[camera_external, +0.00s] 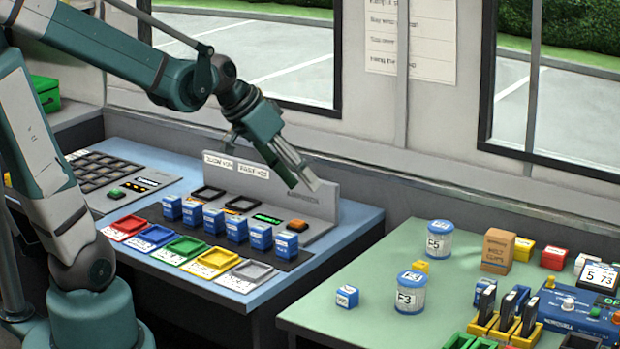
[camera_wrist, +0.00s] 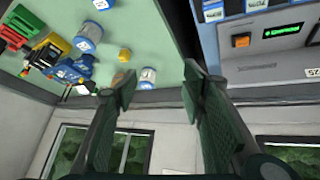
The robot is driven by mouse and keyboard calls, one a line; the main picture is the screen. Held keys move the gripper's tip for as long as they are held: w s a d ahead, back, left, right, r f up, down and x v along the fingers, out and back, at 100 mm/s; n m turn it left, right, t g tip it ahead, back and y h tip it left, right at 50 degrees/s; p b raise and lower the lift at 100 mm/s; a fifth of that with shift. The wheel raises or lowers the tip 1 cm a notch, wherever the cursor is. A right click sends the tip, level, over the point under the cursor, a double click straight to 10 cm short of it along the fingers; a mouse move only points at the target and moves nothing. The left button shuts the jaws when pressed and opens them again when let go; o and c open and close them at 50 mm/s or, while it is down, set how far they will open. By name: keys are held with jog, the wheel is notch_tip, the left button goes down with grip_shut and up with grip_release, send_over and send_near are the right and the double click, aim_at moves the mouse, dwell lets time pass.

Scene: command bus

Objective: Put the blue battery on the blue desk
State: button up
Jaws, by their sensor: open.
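A small blue battery block with a white label (camera_external: 347,296) sits on the green table near its left edge. At the top of the wrist view, a blue and white object (camera_wrist: 103,4) is partly cut off; I cannot tell if it is the same block. The blue desk (camera_external: 358,220) is at the middle left and carries a row of several similar blue blocks (camera_external: 235,228). My gripper (camera_external: 306,180) is open and empty, raised above the right rear of the blue desk by the upright grey panel. Its two fingers show in the wrist view (camera_wrist: 157,85), apart with nothing between.
The green table (camera_external: 385,262) holds two blue-lidded jars (camera_external: 439,240) (camera_external: 411,292), a brown box (camera_external: 498,250) and battery holders. The grey panel (camera_external: 280,180) stands on the blue desk, behind colored trays (camera_external: 185,248). A gap separates the desks.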

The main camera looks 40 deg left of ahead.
jog(key=w+d+f+m+g+h, duration=0.1)
jog(key=w+d+f+m+h, duration=0.15)
jog(key=w+d, duration=0.4)
jog(key=m+g+h, duration=0.5)
jog(key=m+h, duration=0.2)
jog(key=m, duration=0.3)
send_near(483, 280)
jog(key=shift+x, duration=0.95)
jog(key=shift+s+d+f+m+h, duration=0.2)
jog(key=shift+d+f+m+h, duration=0.15)
jog(key=shift+d, duration=0.25)
jog(key=shift+b, duration=0.3)
jog(key=shift+x, duration=1.3)
jog(key=shift+b+x, duration=1)
jog(key=shift+x, duration=1.6)
jog(key=shift+w+f, duration=0.1)
jog(key=shift+w, duration=0.05)
